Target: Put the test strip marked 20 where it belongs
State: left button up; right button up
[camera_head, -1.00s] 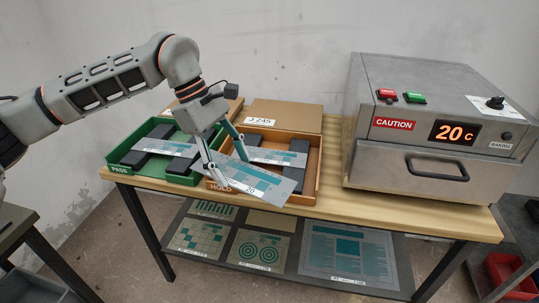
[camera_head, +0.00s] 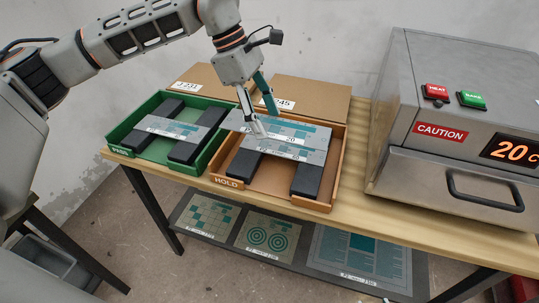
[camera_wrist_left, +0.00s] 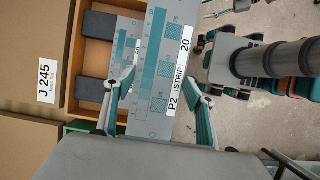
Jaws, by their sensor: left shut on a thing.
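My left gripper (camera_head: 258,118) is shut on the test strip marked 20 (camera_head: 297,132), a grey strip with teal patterns. In the left wrist view the strip (camera_wrist_left: 158,62) lies between the fingers (camera_wrist_left: 160,88), with its "P2 STRIP 20" label showing. The strip is over the back part of the orange HOLD tray (camera_head: 227,182). Another patterned strip (camera_head: 308,154) rests across the two dark blocks in that tray, just in front of and partly under the held one. I cannot tell whether the two strips touch. The right gripper is not in view.
The green PASS tray (camera_head: 119,155) to the left holds a strip (camera_head: 170,129) across dark blocks. Cardboard boxes (camera_head: 312,92) stand behind the trays. The oven (camera_head: 450,100) reading 20 C is at the right. Bare wood (camera_head: 362,170) separates it from the HOLD tray.

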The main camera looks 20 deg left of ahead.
pick_arm(q)
notch_tip(320, 180, down, 14)
jog(key=shift+w+f, duration=0.1)
jog(key=shift+w, duration=0.05)
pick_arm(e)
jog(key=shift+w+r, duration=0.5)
pick_arm(q)
jog(key=shift+f, duration=0.1)
jog(key=o, duration=0.8)
jog(key=shift+o, duration=0.2)
